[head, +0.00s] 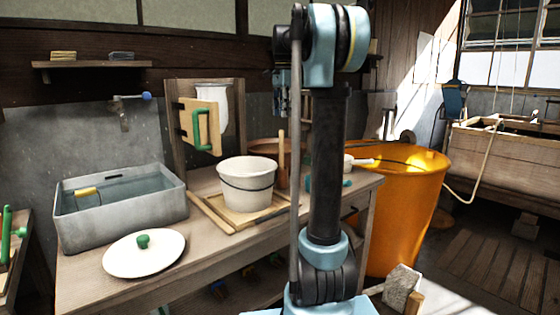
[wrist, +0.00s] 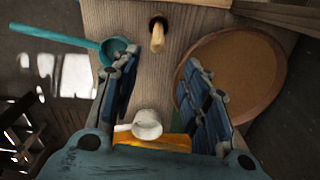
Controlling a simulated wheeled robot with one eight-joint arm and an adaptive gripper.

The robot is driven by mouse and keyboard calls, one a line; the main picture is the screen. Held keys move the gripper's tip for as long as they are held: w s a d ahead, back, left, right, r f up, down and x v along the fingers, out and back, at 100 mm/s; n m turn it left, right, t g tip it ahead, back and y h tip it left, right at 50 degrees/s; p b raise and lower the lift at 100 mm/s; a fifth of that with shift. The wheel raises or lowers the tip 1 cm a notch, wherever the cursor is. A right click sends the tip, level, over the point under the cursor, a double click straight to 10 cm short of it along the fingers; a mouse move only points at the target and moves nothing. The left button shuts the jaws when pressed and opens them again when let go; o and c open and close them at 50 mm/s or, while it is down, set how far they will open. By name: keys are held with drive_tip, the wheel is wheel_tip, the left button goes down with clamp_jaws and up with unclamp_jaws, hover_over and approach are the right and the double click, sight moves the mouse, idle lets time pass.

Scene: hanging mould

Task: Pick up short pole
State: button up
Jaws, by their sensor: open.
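The short pole is a light wooden stick (head: 282,158) that looks upright on the table behind the white bucket. In the wrist view, a short wooden stick with a dark ring at one end (wrist: 157,36) shows at the top middle and appears to be this pole. My gripper (wrist: 157,62) has its two blue-grey fingers spread apart with nothing between them. The pole lies beyond the fingertips, roughly in line with the gap, and is not touched. In the head view my arm stands in front and hides much of my gripper.
The table (head: 90,288) holds a white bucket (head: 248,186), a grey water tub (head: 120,222) and a white lid (head: 144,256). A round brown bowl (wrist: 268,100) sits right of the pole in the wrist view, a teal ladle (wrist: 60,37) left. An orange barrel (head: 400,215) stands beyond the table.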

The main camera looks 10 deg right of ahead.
hover_over(282, 149)
drive_tip(key=w, duration=0.2)
drive_tip(key=f, duration=1)
drive_tip(key=shift+d+f, duration=0.25)
drive_tip(key=shift+f, duration=0.05)
drive_tip(key=shift+s+a+f, duration=0.1)
drive_tip(key=shift+s+f, duration=0.1)
drive_tip(key=shift+f, duration=1.25)
drive_tip(key=shift+s+a+f, duration=0.1)
drive_tip(key=shift+s+f, duration=0.1)
drive_tip(key=shift+f, duration=1.25)
clamp_jaws()
